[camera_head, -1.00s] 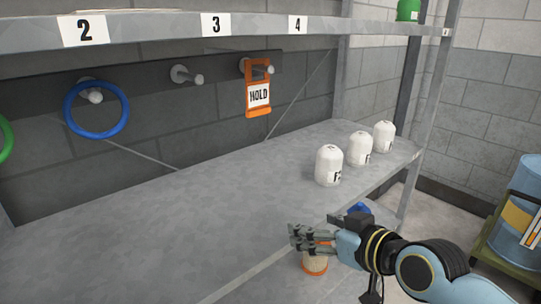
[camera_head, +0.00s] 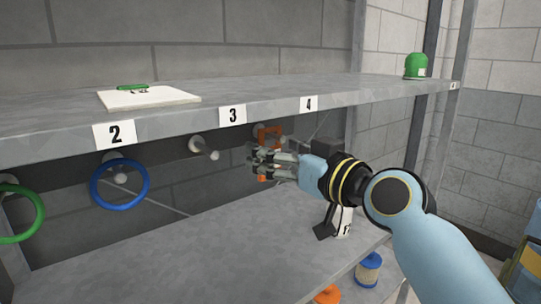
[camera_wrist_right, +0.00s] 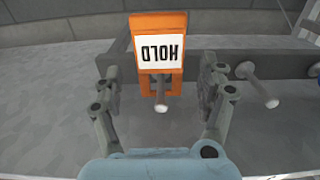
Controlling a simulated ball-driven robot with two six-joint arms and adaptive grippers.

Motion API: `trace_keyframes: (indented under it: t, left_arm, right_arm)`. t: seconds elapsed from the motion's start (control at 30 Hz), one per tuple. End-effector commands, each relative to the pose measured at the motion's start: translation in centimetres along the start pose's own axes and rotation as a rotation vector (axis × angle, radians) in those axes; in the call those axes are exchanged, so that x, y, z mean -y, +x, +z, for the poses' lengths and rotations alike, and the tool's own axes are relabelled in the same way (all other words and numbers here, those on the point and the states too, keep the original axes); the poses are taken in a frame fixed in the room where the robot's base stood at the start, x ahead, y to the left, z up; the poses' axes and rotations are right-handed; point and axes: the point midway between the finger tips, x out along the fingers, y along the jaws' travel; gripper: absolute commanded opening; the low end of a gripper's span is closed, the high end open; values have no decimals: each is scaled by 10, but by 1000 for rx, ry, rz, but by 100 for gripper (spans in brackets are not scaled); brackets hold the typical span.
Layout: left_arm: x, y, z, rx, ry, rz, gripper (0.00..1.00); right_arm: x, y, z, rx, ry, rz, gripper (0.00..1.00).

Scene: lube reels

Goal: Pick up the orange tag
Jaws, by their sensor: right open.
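The orange tag (camera_head: 269,131) hangs on a peg under the "4" label. In the head view my right gripper covers much of it. In the right wrist view the tag (camera_wrist_right: 174,22) shows its white HOLD panel upside down, with the peg (camera_wrist_right: 161,101) through its opening. My right gripper (camera_head: 262,161) is in front of the tag. Its open fingers (camera_wrist_right: 158,86) stand on either side of the tag and peg in the wrist view, with gaps on both sides. Nothing is held. My left gripper is not in view.
The upper shelf (camera_head: 300,92) runs just above the pegs. A bare peg (camera_head: 204,149), a blue ring (camera_head: 119,184) and a green ring (camera_head: 22,215) are to the left. The lower shelf (camera_head: 180,260) is mostly clear. A blue-topped spool (camera_head: 369,270) stands below my arm.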

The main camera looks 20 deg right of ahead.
Motion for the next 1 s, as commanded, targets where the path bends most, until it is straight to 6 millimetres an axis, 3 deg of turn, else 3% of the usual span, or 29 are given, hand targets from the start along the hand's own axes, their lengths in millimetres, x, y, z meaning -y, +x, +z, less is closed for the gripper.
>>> trace_keyframes:
  t: [0.13,0.4,0.8,1.0]
  left_arm:
    - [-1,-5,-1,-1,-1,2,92]
    - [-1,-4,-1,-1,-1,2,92]
    - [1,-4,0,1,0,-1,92]
    - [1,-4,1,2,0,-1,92]
  right_arm:
    - [0,20,-2,-1,2,0,75]
    - [0,23,0,0,0,0,75]
    - [0,23,0,0,0,0,26]
    - [0,23,0,0,0,1,25]
